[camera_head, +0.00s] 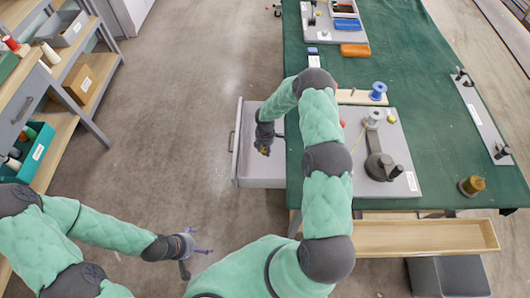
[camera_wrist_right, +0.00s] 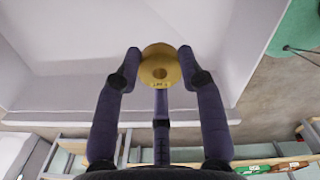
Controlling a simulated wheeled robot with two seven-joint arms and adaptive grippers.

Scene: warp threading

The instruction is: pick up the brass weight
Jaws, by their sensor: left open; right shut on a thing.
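The brass weight (camera_wrist_right: 160,51) is a round golden disc with a dark centre hole. In the right wrist view it sits between the fingers of my right gripper (camera_wrist_right: 160,68), which is shut on it. In the head view my right gripper (camera_head: 264,146) is over the open grey drawer (camera_head: 237,160) at the left side of the green table, and only a small yellow bit of the weight shows. I cannot tell how high it is above the drawer floor. My left gripper (camera_head: 190,244) is open and empty over the floor at lower left.
The green table (camera_head: 430,120) holds a grey board (camera_head: 407,160) with a dark lever, a blue spool (camera_head: 378,91) and a golden-brown spool (camera_head: 471,186). A long wooden tray (camera_head: 420,237) lies along its near edge. Shelves with bins stand at left. The floor between is clear.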

